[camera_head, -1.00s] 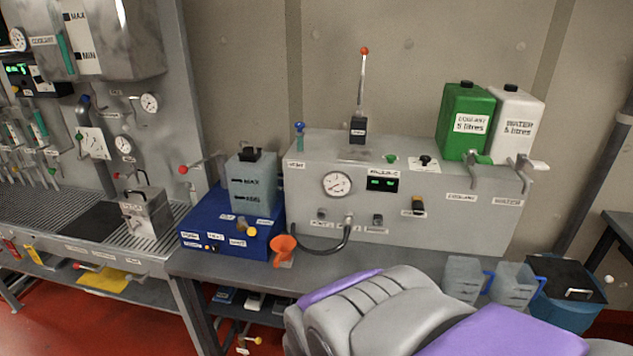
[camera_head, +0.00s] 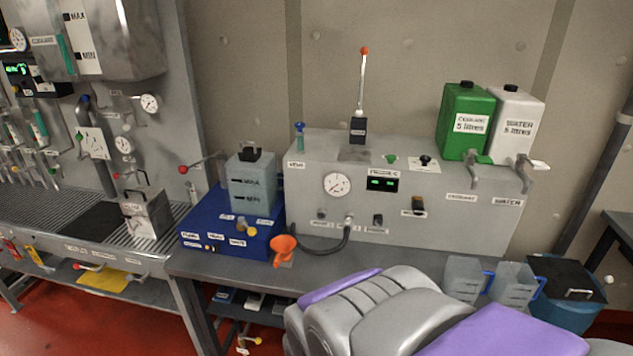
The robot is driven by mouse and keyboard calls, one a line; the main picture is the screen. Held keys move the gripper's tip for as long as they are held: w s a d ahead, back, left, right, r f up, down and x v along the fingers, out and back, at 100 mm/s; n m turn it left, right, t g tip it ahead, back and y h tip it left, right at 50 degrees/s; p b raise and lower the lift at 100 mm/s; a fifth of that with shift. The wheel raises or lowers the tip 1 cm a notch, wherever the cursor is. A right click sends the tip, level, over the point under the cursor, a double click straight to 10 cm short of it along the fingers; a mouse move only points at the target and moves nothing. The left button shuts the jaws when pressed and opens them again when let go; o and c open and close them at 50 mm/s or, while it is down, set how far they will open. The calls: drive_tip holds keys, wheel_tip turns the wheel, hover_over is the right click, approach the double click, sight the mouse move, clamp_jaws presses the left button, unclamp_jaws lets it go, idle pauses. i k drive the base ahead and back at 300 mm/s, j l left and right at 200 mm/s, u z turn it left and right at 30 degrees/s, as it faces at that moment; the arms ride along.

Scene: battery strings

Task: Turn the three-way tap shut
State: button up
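A blue box (camera_head: 207,224) stands on the bench left of centre, with several small labels on its front. A small yellow-tipped fitting (camera_head: 242,224) shows at the front of this box. It may be the three-way tap, but it is too small to tell its setting. A grey-blue tank (camera_head: 252,187) with MAX and MIN marks stands on the box. My gripper is not in view, and no fingers show on any tap. Grey and purple parts of my own body fill the bottom centre and right.
A grey console (camera_head: 450,215) with a gauge (camera_head: 337,185) and an upright lever (camera_head: 361,85) stands right of the box. An orange funnel (camera_head: 283,246) is at the bench's front. Two jugs (camera_head: 463,277) (camera_head: 511,284) and a blue bin (camera_head: 563,311) are at right.

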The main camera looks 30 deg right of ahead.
sight(251, 231)
drive_tip(key=i+l+u, duration=0.1)
drive_tip(key=i, duration=0.45)
drive_tip(key=i+l+u, duration=0.1)
drive_tip(key=i, duration=0.4)
